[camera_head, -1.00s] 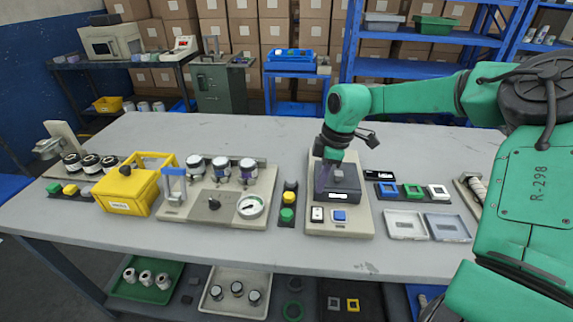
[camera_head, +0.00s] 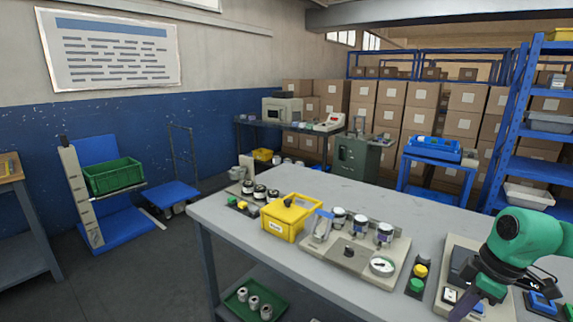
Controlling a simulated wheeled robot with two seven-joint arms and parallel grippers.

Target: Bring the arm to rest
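My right arm, green with a dark wrist, comes in at the lower right. Its gripper (camera_head: 466,300) is low over the beige-based device with a dark block (camera_head: 464,264) at the right part of the bench. The fingertips are hard to make out, so I cannot tell whether they are open or shut. My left arm and gripper are out of view.
The grey workbench (camera_head: 345,185) holds a yellow box (camera_head: 290,218), a gauge panel (camera_head: 352,250) and a button box (camera_head: 418,278). A blue lift with a green crate (camera_head: 114,175) and a blue cart (camera_head: 170,194) stand at left. Floor between is clear.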

